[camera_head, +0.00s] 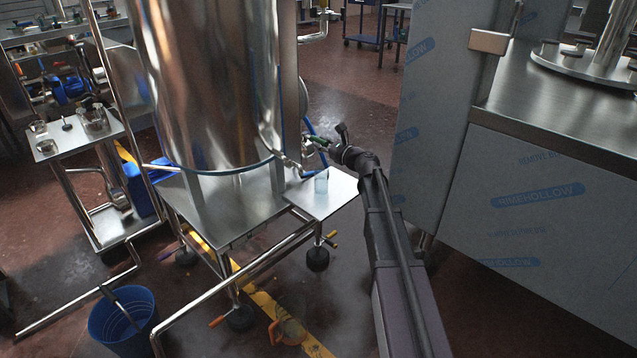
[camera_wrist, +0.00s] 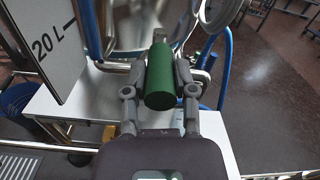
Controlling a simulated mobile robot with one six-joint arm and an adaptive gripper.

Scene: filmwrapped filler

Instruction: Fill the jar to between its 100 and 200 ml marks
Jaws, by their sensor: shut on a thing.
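The jar is not discernible in the wrist view. A green tap handle (camera_wrist: 160,82) sits between the fingers of my gripper (camera_wrist: 160,66), which is shut on it. I cannot tell whether liquid is flowing.
A wrapped steel cabinet (camera_head: 540,190) stands right of my arm. A small table (camera_head: 48,146) with metal vessels is at left, and a blue bucket (camera_head: 124,318) on the floor. Blue hose (camera_wrist: 226,60) runs beside the tap.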

